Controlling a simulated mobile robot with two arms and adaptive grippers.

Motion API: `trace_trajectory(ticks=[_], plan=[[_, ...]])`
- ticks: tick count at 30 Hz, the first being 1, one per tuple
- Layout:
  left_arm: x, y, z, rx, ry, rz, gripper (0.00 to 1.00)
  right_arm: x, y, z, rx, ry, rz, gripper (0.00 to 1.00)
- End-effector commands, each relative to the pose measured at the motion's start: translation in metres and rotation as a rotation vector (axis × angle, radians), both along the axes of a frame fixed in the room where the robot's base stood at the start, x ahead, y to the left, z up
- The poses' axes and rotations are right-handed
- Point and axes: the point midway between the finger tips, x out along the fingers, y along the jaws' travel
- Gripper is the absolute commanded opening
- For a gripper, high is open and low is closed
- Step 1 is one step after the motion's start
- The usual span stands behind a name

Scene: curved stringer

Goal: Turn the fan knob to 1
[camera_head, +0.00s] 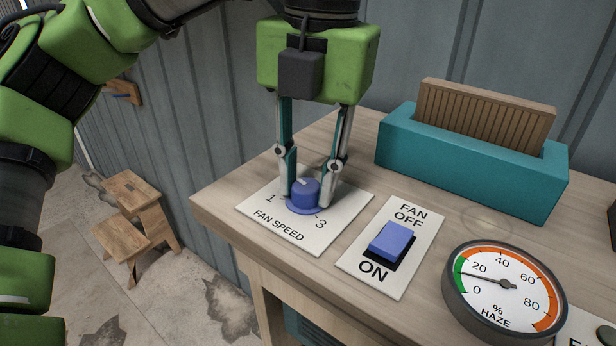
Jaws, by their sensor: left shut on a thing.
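The blue fan knob (305,193) stands on a white plate marked FAN SPEED (262,212) near the table's left front corner. The numbers 1 and 3 show on the plate; the number 2 cannot be seen. A light mark shows on top of the knob, but where it points is hard to tell. My left gripper (306,190) comes down from above, its fingers on either side of the knob and shut on it. My right gripper is not in view.
A fan switch plate (415,226) with a blue rocker (390,242) lies right of the knob. A round haze gauge (504,289) is at front right. A teal holder (470,163) with a brown ribbed block (485,115) stands behind. A wooden step stool (137,212) is on the floor at left.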

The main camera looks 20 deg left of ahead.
Motion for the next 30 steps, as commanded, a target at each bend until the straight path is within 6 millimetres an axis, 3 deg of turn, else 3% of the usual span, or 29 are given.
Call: trace_trajectory(ticks=[18, 30], plan=[[0.0, 0.0, -0.003, 0.004, 0.004, 0.54, 0.04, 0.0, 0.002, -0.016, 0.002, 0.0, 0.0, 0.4], [0.001, 0.001, -0.003, 0.004, 0.005, 0.707, 0.04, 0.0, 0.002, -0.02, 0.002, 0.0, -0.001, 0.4]])
